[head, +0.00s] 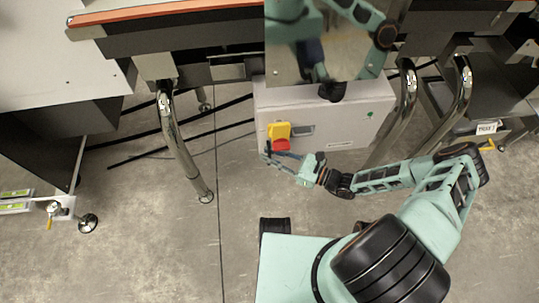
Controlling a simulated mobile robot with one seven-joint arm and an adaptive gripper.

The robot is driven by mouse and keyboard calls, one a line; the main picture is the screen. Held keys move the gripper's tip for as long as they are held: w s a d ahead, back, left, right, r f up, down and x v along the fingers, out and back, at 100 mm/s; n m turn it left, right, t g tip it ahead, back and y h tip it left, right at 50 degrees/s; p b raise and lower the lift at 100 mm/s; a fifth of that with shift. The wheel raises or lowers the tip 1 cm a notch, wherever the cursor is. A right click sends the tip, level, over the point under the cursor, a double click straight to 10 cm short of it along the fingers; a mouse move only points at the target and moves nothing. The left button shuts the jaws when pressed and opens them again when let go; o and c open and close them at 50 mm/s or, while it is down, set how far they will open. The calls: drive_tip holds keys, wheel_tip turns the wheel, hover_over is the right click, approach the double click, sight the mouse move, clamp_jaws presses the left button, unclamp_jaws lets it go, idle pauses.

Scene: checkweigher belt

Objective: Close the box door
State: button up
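A light grey box (337,128) sits under the machine frame in the middle of the head view. Its front carries a yellow switch plate (279,130) with a red knob (281,145), and a small dark fitting (302,129) beside them. I cannot tell from this view whether the door is ajar. My gripper (268,157) is at the box's lower left corner, just below and left of the red knob. It points left, and its thin fingers are too small to tell their gap or any contact with the box. Nothing held is visible.
A shiny panel (330,65) above the box mirrors my arm. Chromed legs stand left (178,145) and right (403,110) of the box. Dark cables (185,133) cross the floor at left. A levelling foot (88,223) stands far left. The floor (160,255) in front is clear.

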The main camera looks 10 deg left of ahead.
drive_tip(key=shift+a, duration=0.15)
idle(0.4)
drive_tip(key=v, duration=1.2)
drive_tip(key=shift+s, duration=0.1)
